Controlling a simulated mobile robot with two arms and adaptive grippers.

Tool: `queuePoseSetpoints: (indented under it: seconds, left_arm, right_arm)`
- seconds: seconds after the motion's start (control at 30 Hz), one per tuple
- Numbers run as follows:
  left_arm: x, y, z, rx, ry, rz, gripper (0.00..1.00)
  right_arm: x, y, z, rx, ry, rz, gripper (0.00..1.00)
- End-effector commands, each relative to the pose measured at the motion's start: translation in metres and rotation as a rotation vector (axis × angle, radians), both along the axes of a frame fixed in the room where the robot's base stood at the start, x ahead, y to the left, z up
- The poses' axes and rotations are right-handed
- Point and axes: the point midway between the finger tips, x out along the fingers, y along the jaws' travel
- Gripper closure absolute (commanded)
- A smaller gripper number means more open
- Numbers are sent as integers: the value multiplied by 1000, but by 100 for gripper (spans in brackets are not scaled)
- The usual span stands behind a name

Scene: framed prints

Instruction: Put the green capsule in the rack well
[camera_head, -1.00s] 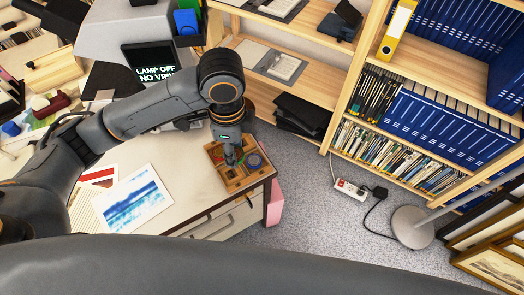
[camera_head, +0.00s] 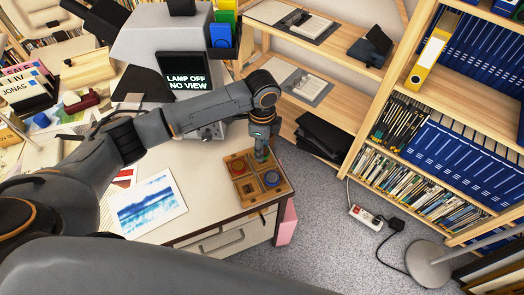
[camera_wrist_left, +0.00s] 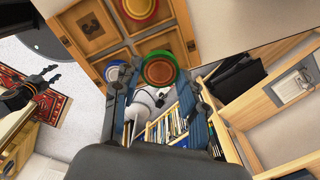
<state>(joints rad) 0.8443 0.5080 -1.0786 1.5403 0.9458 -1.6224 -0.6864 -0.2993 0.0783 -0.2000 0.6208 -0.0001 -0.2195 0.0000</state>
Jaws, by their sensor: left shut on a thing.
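The wooden rack (camera_head: 247,202) stands on the near right corner of the desk. It has several square wells. A red capsule (camera_head: 238,165) sits in its back left part and a blue capsule (camera_head: 271,179) in its front right part. My left gripper (camera_head: 263,157) points down over the back right part of the rack. In the left wrist view its fingers are shut on the green capsule (camera_wrist_left: 160,69), which shows a green rim and an orange-red centre. The rack also shows there (camera_wrist_left: 87,28). I cannot tell the capsule's height over the well.
A grey device with a lamp-off screen (camera_head: 187,85) stands behind the rack. A blue print (camera_head: 146,205) lies on the desk to the left. The desk edge is close on the rack's right, with floor beyond. Shelves (camera_head: 322,100) stand behind.

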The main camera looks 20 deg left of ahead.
Motion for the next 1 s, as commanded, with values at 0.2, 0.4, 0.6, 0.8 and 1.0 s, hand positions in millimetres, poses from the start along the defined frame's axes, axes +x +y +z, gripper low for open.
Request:
queuePoseSetpoints:
  seconds: [0.2, 0.4, 0.6, 0.8, 1.0]
  left_arm:
    - [4, 1, -25, 0, 2, -1, 89]
    - [5, 2, -37, 1, -1, -2, 89]
    - [5, 2, -37, 1, -1, -2, 89]
    - [5, 2, -40, 1, 0, -1, 35]
    - [5, 2, -40, 1, 0, -1, 35]
  right_arm:
    - [-2, 0, 5, -1, 3, 0, 60]
    - [-2, 0, 5, -1, 3, 0, 60]
    - [-2, 0, 5, -1, 4, 0, 60]
    - [-2, -1, 5, -1, 4, 0, 60]
    - [-2, -1, 5, -1, 4, 0, 60]
